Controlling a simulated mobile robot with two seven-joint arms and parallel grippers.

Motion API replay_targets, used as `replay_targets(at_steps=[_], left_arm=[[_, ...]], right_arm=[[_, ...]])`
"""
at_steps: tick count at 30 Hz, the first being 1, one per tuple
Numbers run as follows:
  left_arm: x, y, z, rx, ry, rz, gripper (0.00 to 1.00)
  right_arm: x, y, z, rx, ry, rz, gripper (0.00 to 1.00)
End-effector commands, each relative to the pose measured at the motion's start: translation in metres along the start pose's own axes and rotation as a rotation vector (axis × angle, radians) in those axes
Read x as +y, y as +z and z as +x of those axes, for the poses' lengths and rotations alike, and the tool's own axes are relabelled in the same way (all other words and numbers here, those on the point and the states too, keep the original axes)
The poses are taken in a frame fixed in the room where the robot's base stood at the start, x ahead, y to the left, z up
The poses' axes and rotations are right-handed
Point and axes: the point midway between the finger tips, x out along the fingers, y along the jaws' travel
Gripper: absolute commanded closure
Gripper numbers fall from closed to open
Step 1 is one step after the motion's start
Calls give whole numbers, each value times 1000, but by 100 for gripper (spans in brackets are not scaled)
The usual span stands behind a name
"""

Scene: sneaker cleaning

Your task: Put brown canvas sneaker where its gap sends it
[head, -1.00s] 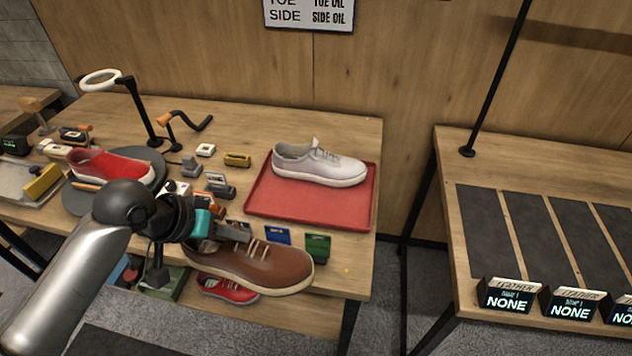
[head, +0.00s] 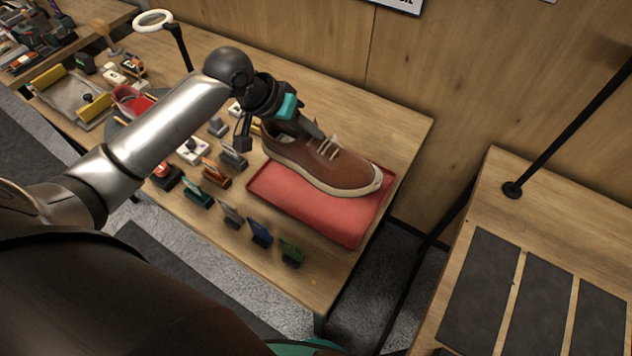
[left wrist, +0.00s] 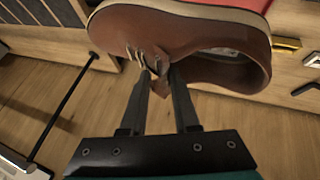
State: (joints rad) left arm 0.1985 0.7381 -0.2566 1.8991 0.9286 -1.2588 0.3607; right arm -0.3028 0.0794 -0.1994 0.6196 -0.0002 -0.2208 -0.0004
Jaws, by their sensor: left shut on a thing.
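The brown canvas sneaker (head: 325,166) is held by my left gripper (head: 312,132) over the red tray (head: 300,213). Its white sole faces down and its toe points right; I cannot tell whether the sole touches the tray. In the left wrist view the brown sneaker (left wrist: 190,35) fills the top, with the fingertips (left wrist: 158,78) closed at its tongue and laces. The white sneaker that was on the tray does not show now. My right gripper is not in view.
Several small coloured stands, including a green one (head: 291,252) and a blue one (head: 259,232), line the table's front. A red sneaker (head: 130,101) is partly behind my arm. A ring lamp (head: 153,20) stands behind. Another table with dark mats (head: 478,285) is at right, across a gap.

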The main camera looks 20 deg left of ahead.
Motion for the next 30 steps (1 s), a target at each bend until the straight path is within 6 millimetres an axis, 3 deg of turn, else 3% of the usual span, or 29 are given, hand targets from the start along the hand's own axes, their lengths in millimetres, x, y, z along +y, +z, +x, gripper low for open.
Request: replay_targets(at_steps=[12,30], left_arm=[[-34,51,93,0,1,-3,100],[-54,78,144,4,1,1,100]], right_arm=[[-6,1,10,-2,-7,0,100],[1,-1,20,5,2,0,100]])
